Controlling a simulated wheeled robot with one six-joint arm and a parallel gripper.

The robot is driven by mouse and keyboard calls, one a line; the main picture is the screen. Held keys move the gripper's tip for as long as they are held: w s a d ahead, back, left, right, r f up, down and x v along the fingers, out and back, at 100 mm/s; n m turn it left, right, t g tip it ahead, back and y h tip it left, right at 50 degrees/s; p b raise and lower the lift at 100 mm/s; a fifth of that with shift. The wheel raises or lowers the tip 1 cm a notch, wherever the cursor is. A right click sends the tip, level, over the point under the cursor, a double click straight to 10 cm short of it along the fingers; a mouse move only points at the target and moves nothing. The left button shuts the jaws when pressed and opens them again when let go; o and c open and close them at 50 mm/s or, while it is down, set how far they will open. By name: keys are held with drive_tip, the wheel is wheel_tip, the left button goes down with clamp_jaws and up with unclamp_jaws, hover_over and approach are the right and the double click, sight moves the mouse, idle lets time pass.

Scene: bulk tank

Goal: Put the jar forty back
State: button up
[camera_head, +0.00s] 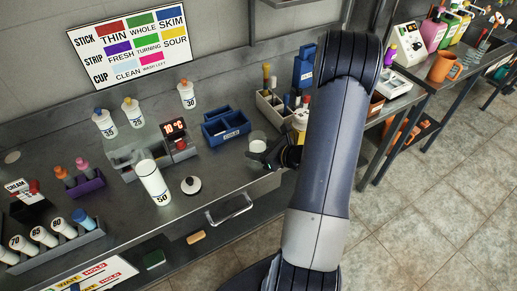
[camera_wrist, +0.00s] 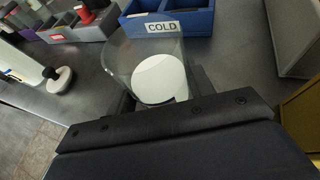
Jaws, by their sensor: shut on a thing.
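My gripper (camera_head: 268,158) is over the steel bench, right of the middle. It is shut on a clear, round jar (camera_wrist: 145,62), with a white disc or white contents low inside. The same jar shows as a pale shape beside my gripper in the head view (camera_head: 258,143). No number can be read on it, so I cannot tell if it is jar forty. My fingers are mostly hidden in the wrist view.
A white bottle marked 50 (camera_head: 153,184) and a black-knobbed lid (camera_head: 191,186) stand left. Small numbered bottles (camera_head: 187,95) stand behind. A blue COLD box (camera_head: 226,127) is close to the jar. A numbered-bottle rack (camera_head: 58,252) is front left. Bare bench lies between.

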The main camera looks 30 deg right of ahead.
drive_tip(key=shift+f, duration=0.1)
drive_tip(key=shift+f, duration=0.15)
drive_tip(key=o, duration=1.2)
drive_tip(key=shift+r, duration=0.2)
drive_tip(key=b+v, duration=0.1)
drive_tip(key=v, duration=1.1)
drive_tip(key=shift+f+b, duration=0.1)
drive_tip(key=shift+b, duration=0.25)
